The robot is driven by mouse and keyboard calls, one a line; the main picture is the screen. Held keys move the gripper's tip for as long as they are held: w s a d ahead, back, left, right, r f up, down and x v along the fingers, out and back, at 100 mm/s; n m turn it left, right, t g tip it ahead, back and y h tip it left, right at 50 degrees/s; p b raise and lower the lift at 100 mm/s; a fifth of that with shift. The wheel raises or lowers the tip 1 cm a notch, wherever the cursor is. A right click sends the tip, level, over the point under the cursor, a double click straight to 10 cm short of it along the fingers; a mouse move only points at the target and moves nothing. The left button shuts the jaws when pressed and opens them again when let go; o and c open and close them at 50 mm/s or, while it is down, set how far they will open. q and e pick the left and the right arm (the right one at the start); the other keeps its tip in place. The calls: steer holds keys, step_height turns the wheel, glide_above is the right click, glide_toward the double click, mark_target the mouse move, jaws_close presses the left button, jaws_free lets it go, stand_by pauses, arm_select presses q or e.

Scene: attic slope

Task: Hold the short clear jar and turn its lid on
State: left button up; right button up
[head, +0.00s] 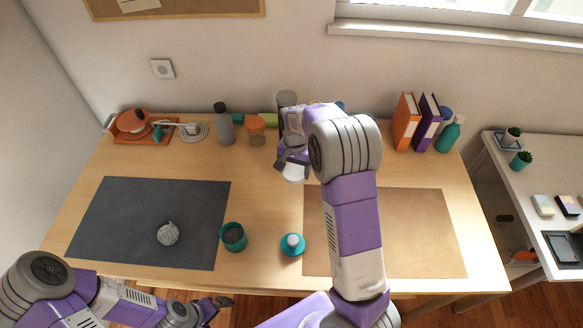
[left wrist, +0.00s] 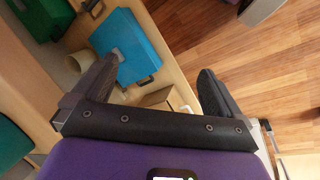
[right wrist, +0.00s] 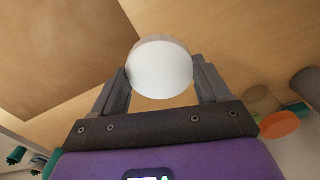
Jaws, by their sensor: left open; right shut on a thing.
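My right gripper (head: 292,165) is shut on a round white-topped piece (head: 293,174) over the middle of the table. In the right wrist view the white disc (right wrist: 161,70) sits between the fingertips, with a pale, see-through band at its far edge. This looks like the short clear jar's white lid or the jar with its lid; I cannot tell which, nor whether it touches the table. My left gripper (head: 216,304) is open and empty, low by the table's front edge. It shows open in the left wrist view (left wrist: 154,80).
A grey speckled pot (head: 168,234) rests on the dark mat (head: 110,215). A teal cup (head: 233,238) and a teal white-topped container (head: 292,246) stand near the front. An orange-lidded jar (head: 256,128), a grey bottle (head: 223,128) and books (head: 406,122) line the back. The tan mat (head: 430,230) is clear.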

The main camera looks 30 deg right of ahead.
steer(key=s+a+f+n, duration=0.3)
steer(key=s+a+n, duration=0.5)
steer(key=a, duration=0.4)
steer(key=shift+s+a+f+n, duration=0.2)
steer(key=shift+s+n, duration=0.15)
steer(key=shift+n, duration=0.35)
arm_select(q)
steer(key=shift+c, duration=0.5)
